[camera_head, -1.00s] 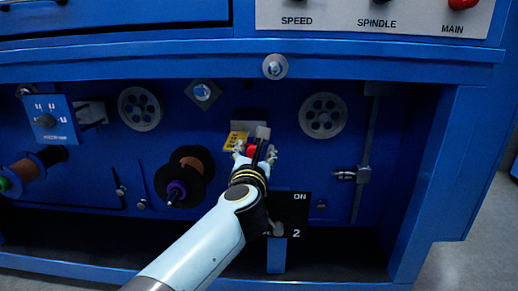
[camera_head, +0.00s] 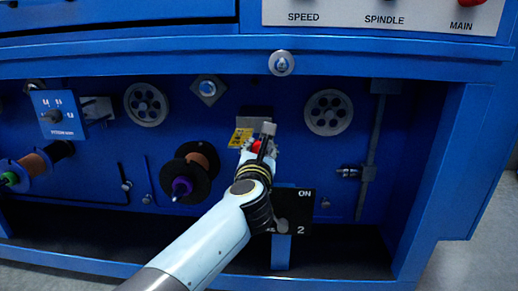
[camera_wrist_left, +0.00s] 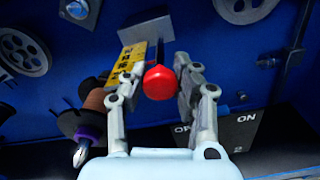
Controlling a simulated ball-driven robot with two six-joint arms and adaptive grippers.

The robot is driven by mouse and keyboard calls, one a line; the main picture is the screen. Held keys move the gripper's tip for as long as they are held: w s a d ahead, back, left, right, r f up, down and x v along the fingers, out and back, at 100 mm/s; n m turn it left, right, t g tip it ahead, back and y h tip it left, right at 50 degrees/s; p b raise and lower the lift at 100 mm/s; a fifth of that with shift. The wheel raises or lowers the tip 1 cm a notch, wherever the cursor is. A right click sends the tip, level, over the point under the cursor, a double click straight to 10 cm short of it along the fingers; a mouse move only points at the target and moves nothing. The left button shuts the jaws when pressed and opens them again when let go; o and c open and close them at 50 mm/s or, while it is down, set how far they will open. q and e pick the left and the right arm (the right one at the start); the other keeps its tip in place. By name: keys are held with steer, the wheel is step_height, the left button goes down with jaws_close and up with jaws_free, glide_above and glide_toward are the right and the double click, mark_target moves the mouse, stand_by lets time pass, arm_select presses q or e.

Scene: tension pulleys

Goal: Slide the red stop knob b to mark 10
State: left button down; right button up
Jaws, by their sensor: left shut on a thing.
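The red stop knob b (camera_wrist_left: 160,83) sits between the fingers of my left gripper (camera_wrist_left: 160,90) in the left wrist view. My left gripper (camera_head: 260,148) is shut on it, and in the head view only a bit of red (camera_head: 256,147) shows between the fingers. The yellow scale plate (camera_wrist_left: 126,65) with dark marks lies just left of the knob. It also shows in the head view (camera_head: 240,137), partly hidden by the gripper. I cannot read which mark the knob is at. My right gripper is not in view.
Grey pulleys (camera_head: 146,104) (camera_head: 328,112) stand on the blue back panel to either side. A dark spool with a purple tip (camera_head: 182,188) sticks out left of my arm. A black ON plate (camera_head: 300,206) is just below and right of the gripper.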

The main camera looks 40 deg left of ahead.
arm_select(q)
steer(key=x, duration=0.6)
steer(key=shift+w+a, duration=0.2)
steer(key=shift+w, duration=0.1)
steer(key=shift+w+a, duration=0.2)
steer(key=shift+w, duration=0.15)
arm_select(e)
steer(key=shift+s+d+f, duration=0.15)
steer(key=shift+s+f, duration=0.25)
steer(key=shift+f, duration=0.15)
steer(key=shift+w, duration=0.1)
arm_select(q)
steer(key=c, duration=1)
jaws_free()
steer(key=shift+o, duration=0.2)
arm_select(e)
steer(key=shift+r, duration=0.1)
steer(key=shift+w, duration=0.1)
arm_select(q)
steer(key=v, duration=1.2)
